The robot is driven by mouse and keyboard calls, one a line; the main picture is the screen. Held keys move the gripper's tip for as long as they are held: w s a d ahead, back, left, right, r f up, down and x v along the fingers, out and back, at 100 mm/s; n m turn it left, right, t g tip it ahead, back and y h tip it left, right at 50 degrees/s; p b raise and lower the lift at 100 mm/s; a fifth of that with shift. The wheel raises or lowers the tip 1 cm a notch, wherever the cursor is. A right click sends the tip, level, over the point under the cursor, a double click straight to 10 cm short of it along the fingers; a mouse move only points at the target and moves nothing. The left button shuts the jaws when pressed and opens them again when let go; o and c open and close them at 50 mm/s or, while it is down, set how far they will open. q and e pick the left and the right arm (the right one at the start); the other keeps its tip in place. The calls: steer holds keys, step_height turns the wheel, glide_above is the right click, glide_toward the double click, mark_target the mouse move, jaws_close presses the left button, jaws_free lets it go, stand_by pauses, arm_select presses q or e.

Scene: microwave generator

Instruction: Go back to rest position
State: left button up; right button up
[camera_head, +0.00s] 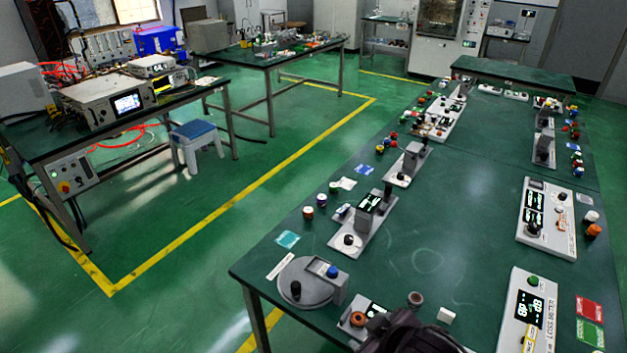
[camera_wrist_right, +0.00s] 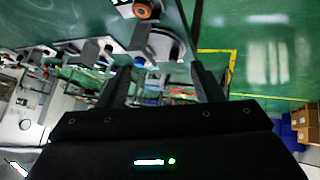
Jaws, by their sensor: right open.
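My right gripper (camera_wrist_right: 166,62) shows in the right wrist view with its two dark fingers spread apart. Nothing sits between the fingers. Behind them, that view shows the green table (camera_wrist_right: 100,18) and the floor, tilted. In the head view a dark part of my own arm (camera_head: 415,338) shows at the bottom, over the near edge of the green table (camera_head: 430,250). Which arm it belongs to is not clear there. My left gripper is in neither view.
Consoles with knobs, such as a loss meter (camera_head: 528,310) and a round grey base (camera_head: 305,283), stand on the table close to the arm. A small white block (camera_head: 446,315) lies beside it. A bench with instruments (camera_head: 110,115) stands left, across open green floor (camera_head: 190,290).

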steer(key=s+d+f+m+g+h, duration=0.2)
steer(key=s+d+m+g, duration=0.2)
steer(key=s+d+m, duration=0.45)
steer(key=s+f+n+g+b, duration=0.1)
steer(key=s+f+n+b, duration=0.2)
steer(key=f, duration=2.8)
steer(key=s+d+f+b, duration=0.1)
steer(key=s+f, duration=0.9)
steer(key=f, duration=0.1)
steer(key=s+d+f+g+b, duration=0.1)
steer(key=s+d+f+b, duration=0.1)
steer(key=s+f, duration=0.8)
step_height(320, 180, down, 2)
steer(key=shift+d+m+g+h+b, duration=0.25)
steer(key=shift+m+g+h+b, duration=0.05)
steer(key=shift+m, duration=0.05)
